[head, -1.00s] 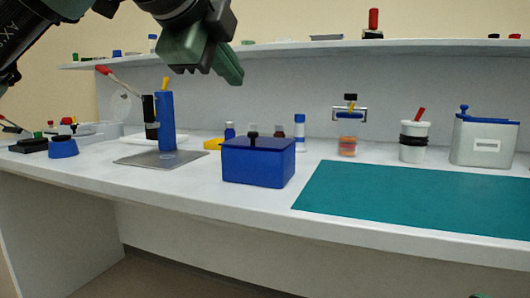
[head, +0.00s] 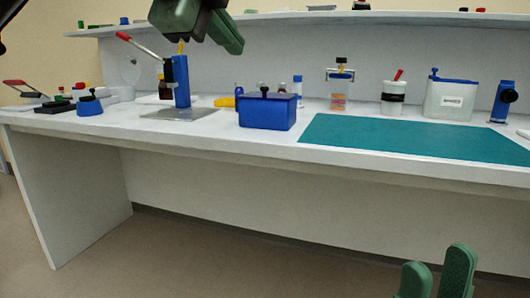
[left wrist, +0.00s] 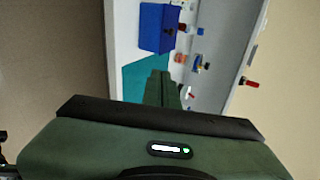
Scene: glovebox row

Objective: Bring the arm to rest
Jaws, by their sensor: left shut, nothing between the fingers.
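My left gripper (head: 232,42) hangs at the top of the head view, in front of the back panel and above the bench, touching nothing. In the left wrist view its green fingers (left wrist: 164,88) are together with nothing between them. My right gripper (head: 437,276) shows at the bottom right of the head view, low in front of the bench. Its two green fingers stand upright with a gap between them, and nothing is seen in the gap. Most of the left arm is out of the head view.
The white bench (head: 250,150) carries a blue box (head: 266,112), a teal mat (head: 400,138), a blue-column lever press (head: 181,85), a white container (head: 450,100) and a cup (head: 393,98). A shelf (head: 300,16) runs behind. The floor in front is clear.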

